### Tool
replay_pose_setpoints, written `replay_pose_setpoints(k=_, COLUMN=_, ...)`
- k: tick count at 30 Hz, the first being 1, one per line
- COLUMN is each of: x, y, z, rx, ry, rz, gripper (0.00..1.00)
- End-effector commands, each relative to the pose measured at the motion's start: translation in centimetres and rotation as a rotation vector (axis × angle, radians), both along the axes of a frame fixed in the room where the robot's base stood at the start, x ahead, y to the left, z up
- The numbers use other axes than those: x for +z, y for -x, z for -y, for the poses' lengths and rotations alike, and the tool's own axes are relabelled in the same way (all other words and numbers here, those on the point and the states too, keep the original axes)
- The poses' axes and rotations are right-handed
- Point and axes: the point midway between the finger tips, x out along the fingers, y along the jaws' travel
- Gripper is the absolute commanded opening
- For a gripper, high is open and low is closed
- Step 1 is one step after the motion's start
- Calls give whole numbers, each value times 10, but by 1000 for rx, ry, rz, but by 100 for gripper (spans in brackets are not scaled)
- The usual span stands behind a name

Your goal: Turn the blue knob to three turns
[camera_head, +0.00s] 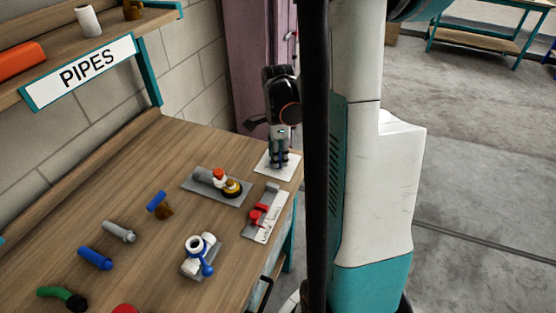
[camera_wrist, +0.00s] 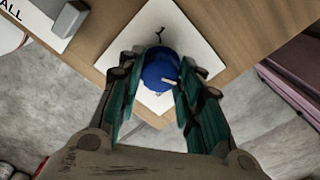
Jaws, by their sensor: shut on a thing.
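The blue knob (camera_wrist: 158,68) sits on a white plate (camera_wrist: 192,45) near the table's corner, with a pale pointer mark on its lower right in the wrist view. My gripper (camera_wrist: 160,78) is shut on the knob, with one teal finger on each side of it. In the head view my gripper (camera_head: 278,158) reaches down from above onto the white plate (camera_head: 263,167) at the table's far right end. There the knob is mostly hidden behind the fingers. A small black mark shows on the plate above the knob in the wrist view.
A grey board with a red slider (camera_head: 257,217) lies close to the white plate. A grey plate with orange and yellow knobs (camera_head: 219,184) and a white valve with a blue handle (camera_head: 199,247) are further left. Several loose pipe pieces lie on the wooden table (camera_head: 140,180).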

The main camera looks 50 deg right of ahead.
Motion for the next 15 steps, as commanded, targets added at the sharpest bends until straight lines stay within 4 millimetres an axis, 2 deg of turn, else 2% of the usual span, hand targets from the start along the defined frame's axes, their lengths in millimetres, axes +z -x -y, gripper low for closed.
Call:
replay_pose_setpoints(k=5, x=0, y=0, z=0, rx=-29, ry=1, rz=1, gripper=10)
replay_pose_setpoints(k=15, x=0, y=0, z=0, rx=-337, ry=1, rz=1, gripper=10)
